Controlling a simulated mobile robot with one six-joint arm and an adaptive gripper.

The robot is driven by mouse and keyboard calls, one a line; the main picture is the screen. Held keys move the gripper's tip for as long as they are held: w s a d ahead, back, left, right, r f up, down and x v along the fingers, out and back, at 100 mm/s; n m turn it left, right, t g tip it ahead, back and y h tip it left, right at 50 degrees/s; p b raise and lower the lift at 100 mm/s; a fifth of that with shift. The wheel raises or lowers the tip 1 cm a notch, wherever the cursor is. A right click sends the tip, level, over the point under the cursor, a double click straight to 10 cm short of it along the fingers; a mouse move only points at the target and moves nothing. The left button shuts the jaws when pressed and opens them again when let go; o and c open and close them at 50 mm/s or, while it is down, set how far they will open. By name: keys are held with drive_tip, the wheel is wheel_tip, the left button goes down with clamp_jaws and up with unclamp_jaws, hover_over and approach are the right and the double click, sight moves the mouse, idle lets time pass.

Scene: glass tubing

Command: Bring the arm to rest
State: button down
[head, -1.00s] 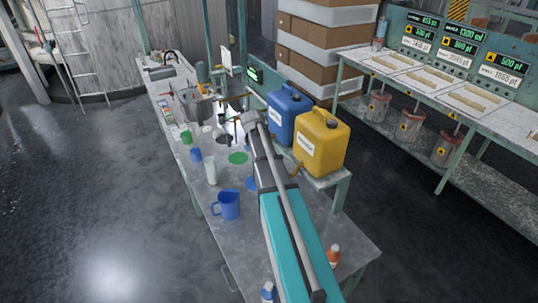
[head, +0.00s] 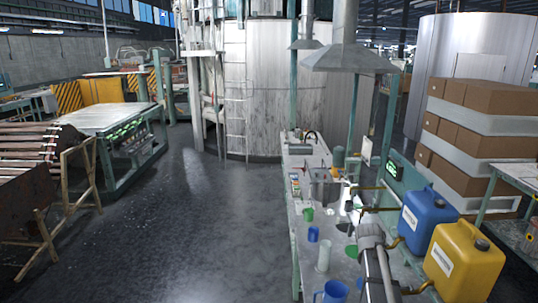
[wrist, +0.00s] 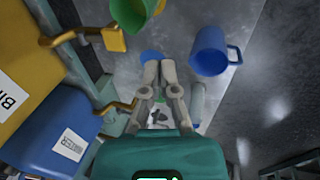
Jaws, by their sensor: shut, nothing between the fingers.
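My gripper (wrist: 159,68) shows in the wrist view with its two fingers together and nothing between them. It points down over the grey workbench. In the head view my grey arm runs up from the bottom edge over the bench's right side; its fingers cannot be made out there. A blue mug (wrist: 208,52) stands to the right of the fingers in the wrist view, apart from them. It also shows at the bottom of the head view (head: 333,292). A green cup (wrist: 132,12) is at the top of the wrist view.
A blue jug (head: 428,222) and a yellow jug (head: 463,262) with brass taps stand right of the arm. A pale cylinder (head: 323,256), a small blue cup (head: 313,234) and a metal pot (head: 322,188) stand on the bench.

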drive_tip(key=s+a+f+y+b, duration=0.1)
drive_tip(key=s+a+f+b, duration=0.4)
drive_tip(key=a, duration=0.5)
drive_tip(key=s+a+f+y+b, duration=0.2)
drive_tip(key=s+a+f+b, duration=0.4)
drive_tip(key=s+a+f, duration=0.2)
drive_tip(key=a, duration=0.2)
drive_tip(key=shift+s+a+f, duration=0.25)
drive_tip(key=shift+a, duration=0.05)
